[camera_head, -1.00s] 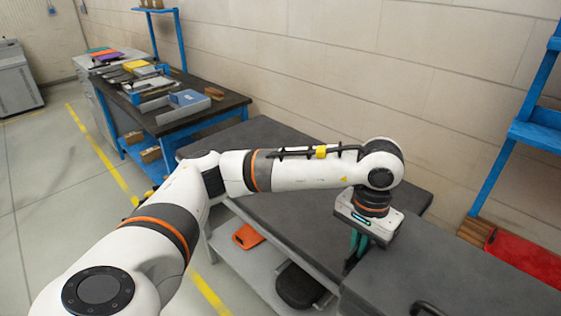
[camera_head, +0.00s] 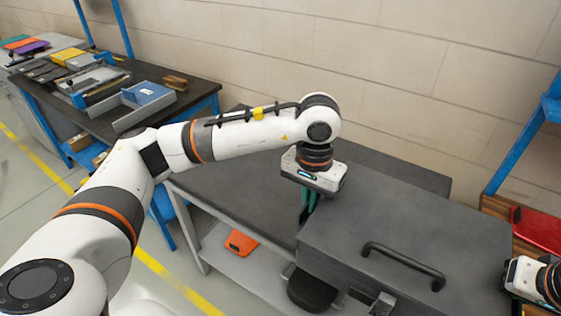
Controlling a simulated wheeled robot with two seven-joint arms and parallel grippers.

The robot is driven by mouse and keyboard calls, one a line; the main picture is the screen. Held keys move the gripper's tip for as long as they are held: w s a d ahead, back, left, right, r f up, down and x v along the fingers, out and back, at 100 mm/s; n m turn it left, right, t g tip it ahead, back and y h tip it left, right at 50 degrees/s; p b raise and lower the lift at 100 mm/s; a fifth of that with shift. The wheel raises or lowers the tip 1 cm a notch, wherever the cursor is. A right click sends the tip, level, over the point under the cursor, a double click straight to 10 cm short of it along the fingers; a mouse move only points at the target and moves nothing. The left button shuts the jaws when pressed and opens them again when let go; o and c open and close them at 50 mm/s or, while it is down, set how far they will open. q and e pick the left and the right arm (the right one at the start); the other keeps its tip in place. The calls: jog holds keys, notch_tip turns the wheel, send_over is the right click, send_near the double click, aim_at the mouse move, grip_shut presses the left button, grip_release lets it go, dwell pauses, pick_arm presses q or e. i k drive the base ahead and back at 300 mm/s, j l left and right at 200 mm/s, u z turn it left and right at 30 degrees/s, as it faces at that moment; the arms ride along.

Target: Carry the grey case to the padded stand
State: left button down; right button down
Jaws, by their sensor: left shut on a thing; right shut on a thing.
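The grey case (camera_head: 375,222) is a large dark box with a black handle (camera_head: 404,264) on its top and latches on its near side. My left gripper (camera_head: 308,205) points down at the case's left end, its green fingers shut on it and partly hidden. My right gripper (camera_head: 510,280) is at the case's right end, at the picture's right edge, shut on the case with its fingertips mostly hidden. The case overlaps a grey bench (camera_head: 235,180) in the picture; I cannot tell whether they touch. I cannot pick out a padded stand with certainty.
The bench has a lower shelf with an orange item (camera_head: 241,243) and a black rounded item (camera_head: 312,291). A dark worktable (camera_head: 95,122) with trays stands at left. A red item (camera_head: 538,230) lies at right, near a blue rack (camera_head: 520,138). A wall closes the back.

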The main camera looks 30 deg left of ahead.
aim_at(262, 174)
jog(key=j, duration=0.5)
jog(key=i+j, duration=0.15)
jog(key=j, duration=0.8)
jog(key=i+j, duration=0.25)
jog(key=j, duration=0.2)
jog(key=i+j, duration=0.3)
jog(key=j, duration=0.15)
